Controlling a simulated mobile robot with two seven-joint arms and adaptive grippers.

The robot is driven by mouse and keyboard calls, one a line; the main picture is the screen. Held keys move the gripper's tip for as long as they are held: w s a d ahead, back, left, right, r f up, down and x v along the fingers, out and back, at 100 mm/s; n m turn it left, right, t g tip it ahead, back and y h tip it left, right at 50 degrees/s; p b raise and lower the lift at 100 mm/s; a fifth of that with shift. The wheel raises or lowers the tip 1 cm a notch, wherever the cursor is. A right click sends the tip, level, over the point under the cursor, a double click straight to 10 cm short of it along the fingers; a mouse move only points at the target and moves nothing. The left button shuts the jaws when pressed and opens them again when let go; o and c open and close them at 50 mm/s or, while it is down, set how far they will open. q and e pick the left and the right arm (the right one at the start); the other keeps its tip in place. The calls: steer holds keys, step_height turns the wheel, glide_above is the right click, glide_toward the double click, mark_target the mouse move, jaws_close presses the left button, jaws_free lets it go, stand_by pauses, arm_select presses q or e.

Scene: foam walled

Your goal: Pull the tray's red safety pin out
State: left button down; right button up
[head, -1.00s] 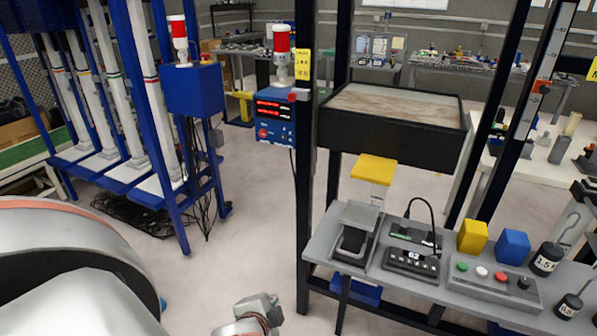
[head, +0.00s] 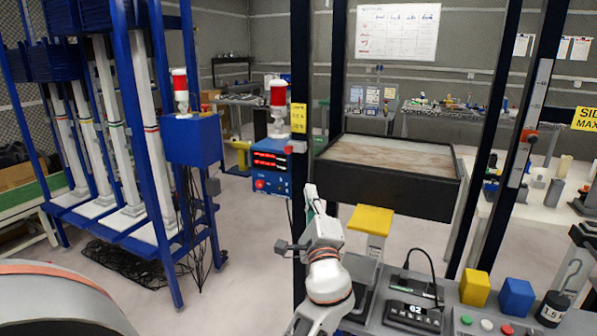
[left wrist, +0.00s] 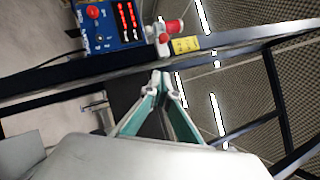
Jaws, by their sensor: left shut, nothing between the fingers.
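The tray (head: 390,190) has dark walls and a brown top and sits between the dark posts, right of centre in the head view. A small red piece that looks like the safety pin (head: 297,147) shows at the front left post, below a yellow label; it shows small in the left wrist view (left wrist: 163,38). My left gripper (head: 311,190) is shut and empty, pointing up, below the pin and apart from it. Its teal fingers (left wrist: 160,80) meet at the tips in the left wrist view. My right gripper is not in view.
A blue box (head: 271,160) with red displays and a red-topped beacon (head: 278,93) stands just left of the post. A yellow pad (head: 371,220) is below the tray. A grey bench with a control box (head: 412,315) and weights lies at lower right.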

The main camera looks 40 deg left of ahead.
mark_target(287, 152)
arm_select(q)
steer(key=shift+s+a+r+p+x, duration=0.15)
steer(key=shift+s+a+p+x, duration=0.3)
steer(key=shift+x, duration=1.65)
steer(key=shift+s+a+r+p+x, duration=0.2)
steer(key=shift+p+x, duration=0.45)
steer(key=shift+x, duration=1.4)
steer(key=shift+s+a+r+p+x, duration=0.2)
steer(key=shift+s+p+x, duration=0.3)
steer(key=shift+x, duration=1.6)
steer(key=shift+w+a, duration=0.1)
steer(key=shift+s+a+r, duration=0.15)
steer(key=shift+a, duration=0.3)
steer(key=shift+s+a+r, duration=0.1)
steer(key=shift+a+r, duration=0.05)
steer(key=shift+a, duration=0.4)
